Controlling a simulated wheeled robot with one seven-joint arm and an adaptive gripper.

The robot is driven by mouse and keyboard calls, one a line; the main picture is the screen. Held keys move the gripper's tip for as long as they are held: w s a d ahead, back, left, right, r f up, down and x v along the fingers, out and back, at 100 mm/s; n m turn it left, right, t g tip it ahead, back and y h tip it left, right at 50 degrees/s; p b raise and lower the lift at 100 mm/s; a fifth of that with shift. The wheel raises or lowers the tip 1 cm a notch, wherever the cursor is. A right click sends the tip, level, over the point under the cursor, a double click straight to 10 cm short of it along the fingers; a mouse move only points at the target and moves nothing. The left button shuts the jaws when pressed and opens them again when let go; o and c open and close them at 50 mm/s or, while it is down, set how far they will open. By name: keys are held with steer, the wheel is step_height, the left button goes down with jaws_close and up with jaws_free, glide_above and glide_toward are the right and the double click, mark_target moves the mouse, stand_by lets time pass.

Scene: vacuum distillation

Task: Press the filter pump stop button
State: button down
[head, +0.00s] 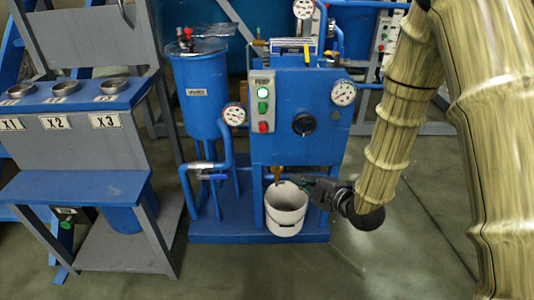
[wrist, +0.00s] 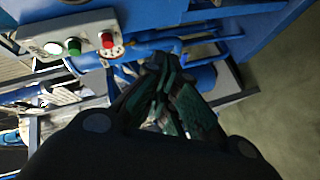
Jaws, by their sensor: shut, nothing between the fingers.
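The grey control box (head: 260,83) is fixed to the front left of the blue pump cabinet. It carries a white lamp (head: 262,93), a green button (head: 262,107) and, lowest, the red stop button (head: 263,127). In the wrist view the red button (wrist: 107,41) is at the upper left, beside the green button (wrist: 74,46). My gripper (head: 302,183) is shut and empty, below and right of the box and beside the white bucket's rim. Its fingers (wrist: 168,82) point up in the wrist view, apart from the red button.
A white bucket (head: 286,212) stands below a brass tap (head: 277,172). Gauges (head: 234,114) and blue pipes (head: 228,150) flank the cabinet, with a black knob (head: 304,123) on its front. A grey and blue bench (head: 75,140) stands left. Open floor lies in front and right.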

steer(key=w+a+r+n+y+b, duration=0.2)
steer(key=a+r+n+y+b, duration=0.1)
steer(key=r+n, duration=0.3)
steer(key=shift+r+n+t+y+b, duration=0.15)
steer(key=shift+n+t+y+b, duration=0.2)
steer(key=shift+y+b, duration=0.35)
steer(key=shift+w+a, duration=0.1)
steer(key=b, duration=0.3)
glide_toward(263, 127)
steer(key=w+a+f, duration=0.1)
steer(key=w+a, duration=0.2)
steer(key=a, duration=0.3)
steer(key=shift+w, duration=0.15)
